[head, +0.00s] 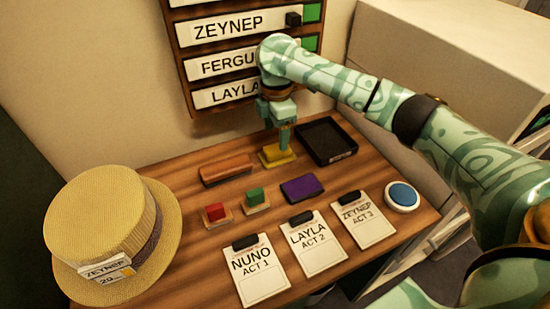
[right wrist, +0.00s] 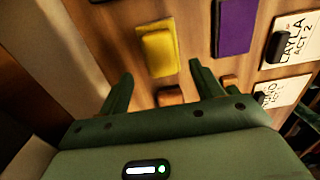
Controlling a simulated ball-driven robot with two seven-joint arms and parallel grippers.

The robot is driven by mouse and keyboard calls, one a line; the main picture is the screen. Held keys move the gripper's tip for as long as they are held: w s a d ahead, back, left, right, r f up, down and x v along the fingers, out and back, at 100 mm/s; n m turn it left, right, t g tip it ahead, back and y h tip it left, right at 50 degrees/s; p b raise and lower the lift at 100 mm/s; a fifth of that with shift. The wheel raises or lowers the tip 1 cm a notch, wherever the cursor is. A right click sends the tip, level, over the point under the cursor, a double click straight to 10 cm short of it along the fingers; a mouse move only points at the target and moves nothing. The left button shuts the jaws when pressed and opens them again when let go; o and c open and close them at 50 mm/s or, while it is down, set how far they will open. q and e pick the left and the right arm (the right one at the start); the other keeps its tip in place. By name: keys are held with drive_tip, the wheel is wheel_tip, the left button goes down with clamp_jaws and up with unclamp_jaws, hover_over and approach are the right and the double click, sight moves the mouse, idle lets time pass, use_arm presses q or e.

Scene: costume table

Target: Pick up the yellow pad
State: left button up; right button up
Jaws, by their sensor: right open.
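The yellow pad (head: 276,156) lies on the wooden table near the back wall, just left of the black tray. My right gripper (head: 281,135) is directly over it in the head view, pointing down. In the right wrist view the yellow pad (right wrist: 159,52) lies beyond the fingertips and roughly between their lines. My right gripper (right wrist: 157,78) is open there, with nothing between its fingers. My left gripper is in neither view.
A black tray (head: 352,155) stands right of the pad. A purple pad (head: 302,188), a brown block (head: 226,169), a red block (head: 215,212) and a green block (head: 254,196) lie nearby. A straw hat (head: 100,215) sits at left. Name cards line the front, beside a blue button (head: 402,195).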

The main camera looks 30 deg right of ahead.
sight(277, 148)
drive_tip(key=shift+f, duration=0.5)
wheel_tip(277, 148, down, 5)
drive_tip(key=b, duration=0.4)
drive_tip(key=shift+d, duration=0.15)
drive_tip(key=shift+r, duration=0.3)
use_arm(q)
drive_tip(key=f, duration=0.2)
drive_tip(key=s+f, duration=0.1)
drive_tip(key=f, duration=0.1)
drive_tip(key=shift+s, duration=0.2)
use_arm(e)
drive_tip(key=c, duration=1.1)
